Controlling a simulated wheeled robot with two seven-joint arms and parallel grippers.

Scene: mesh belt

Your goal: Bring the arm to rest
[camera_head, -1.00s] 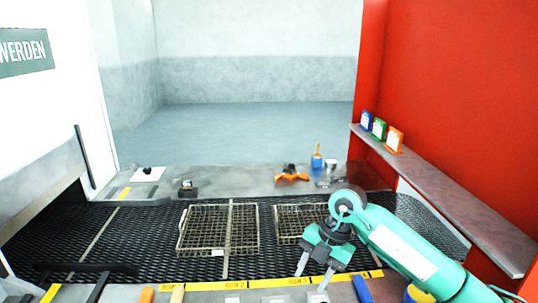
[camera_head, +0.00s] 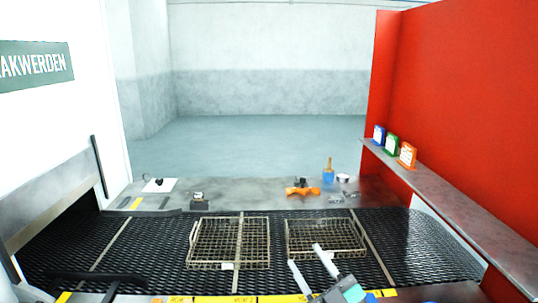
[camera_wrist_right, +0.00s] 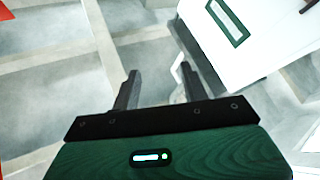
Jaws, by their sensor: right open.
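My right gripper (camera_head: 308,262) shows at the bottom of the head view, right of the middle. Its two light fingers are spread and nothing is between them. It appears in front of the near edge of the right wire basket (camera_head: 325,238). In the right wrist view the two dark fingers (camera_wrist_right: 158,85) stand apart and empty, with grey floor behind them. Most of my right arm is below the head view's edge. My left gripper is not in view.
A dark mesh belt (camera_head: 150,245) runs across, carrying a left wire basket (camera_head: 228,243) and the right one. A ledge behind holds an orange object (camera_head: 302,191) and a blue bottle (camera_head: 328,174). A grey shelf (camera_head: 455,210) with small cards lines the red wall (camera_head: 460,100).

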